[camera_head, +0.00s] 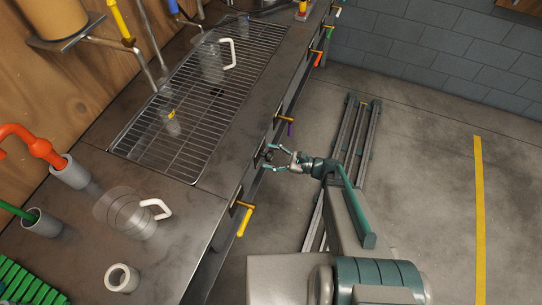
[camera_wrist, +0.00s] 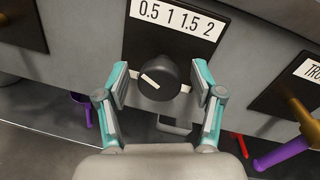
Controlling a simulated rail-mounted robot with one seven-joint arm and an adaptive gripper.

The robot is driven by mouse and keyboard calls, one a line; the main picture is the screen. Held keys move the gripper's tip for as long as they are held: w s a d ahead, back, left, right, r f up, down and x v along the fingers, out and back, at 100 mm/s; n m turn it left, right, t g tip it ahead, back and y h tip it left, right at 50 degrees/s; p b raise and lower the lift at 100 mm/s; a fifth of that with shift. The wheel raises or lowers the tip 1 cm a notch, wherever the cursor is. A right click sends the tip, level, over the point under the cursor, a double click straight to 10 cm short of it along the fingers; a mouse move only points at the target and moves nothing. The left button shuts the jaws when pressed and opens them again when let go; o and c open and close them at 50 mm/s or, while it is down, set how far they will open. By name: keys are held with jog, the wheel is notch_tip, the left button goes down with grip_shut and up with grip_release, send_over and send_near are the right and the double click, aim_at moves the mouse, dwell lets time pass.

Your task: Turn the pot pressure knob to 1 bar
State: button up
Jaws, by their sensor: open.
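The round black pressure knob (camera_wrist: 160,78) sits on a black panel below a white label strip (camera_wrist: 178,20) reading 0.5, 1, 1.5, 2. A short slanted white mark shows on the knob's face, left of its middle. A second small white mark shows at its right edge. My gripper (camera_wrist: 160,84) is open, with one teal-and-grey finger on each side of the knob. A gap shows between the knob and each finger. In the head view my gripper (camera_head: 268,158) is at the front edge of the bench, where the knob is too small to read.
A purple-handled valve (camera_wrist: 280,153) is at the right in the wrist view, beside another labelled black panel. A grey handle (camera_wrist: 175,126) shows below the knob. The metal bench (camera_head: 215,170) carries a wire grate, clear vessels and pipes. Open floor lies to the right.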

jog(key=shift+c, duration=0.3)
jog(key=c, duration=1.1)
jog(key=shift+m, duration=0.3)
jog(key=m, duration=0.3)
jog(key=shift+m+t+y+p, duration=0.3)
jog(key=shift+m+p, duration=0.1)
jog(key=shift+m, duration=1.7)
jog(key=o, duration=1.2)
jog(key=shift+c, duration=0.2)
